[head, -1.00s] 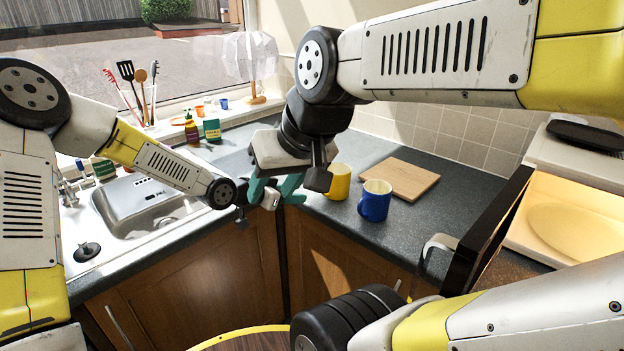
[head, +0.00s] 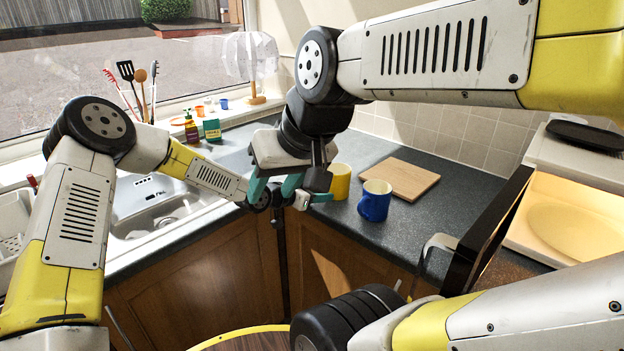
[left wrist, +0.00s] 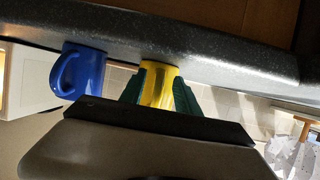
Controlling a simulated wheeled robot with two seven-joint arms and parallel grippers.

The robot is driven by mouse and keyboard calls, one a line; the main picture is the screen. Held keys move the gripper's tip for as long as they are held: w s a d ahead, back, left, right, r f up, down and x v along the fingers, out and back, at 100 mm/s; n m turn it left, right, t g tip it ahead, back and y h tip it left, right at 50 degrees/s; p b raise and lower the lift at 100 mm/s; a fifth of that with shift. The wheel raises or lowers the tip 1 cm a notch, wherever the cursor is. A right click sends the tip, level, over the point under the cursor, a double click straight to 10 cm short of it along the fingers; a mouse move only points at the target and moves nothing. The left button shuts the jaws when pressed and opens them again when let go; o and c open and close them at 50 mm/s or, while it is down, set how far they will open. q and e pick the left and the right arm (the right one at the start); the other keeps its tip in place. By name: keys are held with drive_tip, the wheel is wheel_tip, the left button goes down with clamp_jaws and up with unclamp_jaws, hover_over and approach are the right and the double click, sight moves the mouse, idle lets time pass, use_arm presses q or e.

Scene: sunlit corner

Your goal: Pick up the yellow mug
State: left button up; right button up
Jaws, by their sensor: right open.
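The yellow mug (head: 341,183) stands on the dark counter, partly hidden behind my right arm in the head view. My left gripper (head: 318,197) is just left of and in front of the mug, mostly hidden behind my right gripper. In the left wrist view, which is upside down, the yellow mug (left wrist: 160,87) shows between the two spread teal fingers of my left gripper (left wrist: 160,92). I cannot tell whether the fingers reach around it. My right gripper (head: 273,189) is open and empty, in the air before the counter edge.
A blue mug (head: 375,201) stands just right of the yellow mug, and also shows in the left wrist view (left wrist: 84,75). A wooden board (head: 400,179) lies behind them. An open microwave door (head: 490,232) stands at the right. A sink (head: 155,205) is at the left.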

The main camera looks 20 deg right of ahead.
use_arm(q)
clamp_jaws()
drive_tip(key=shift+r, duration=0.1)
idle(1.2)
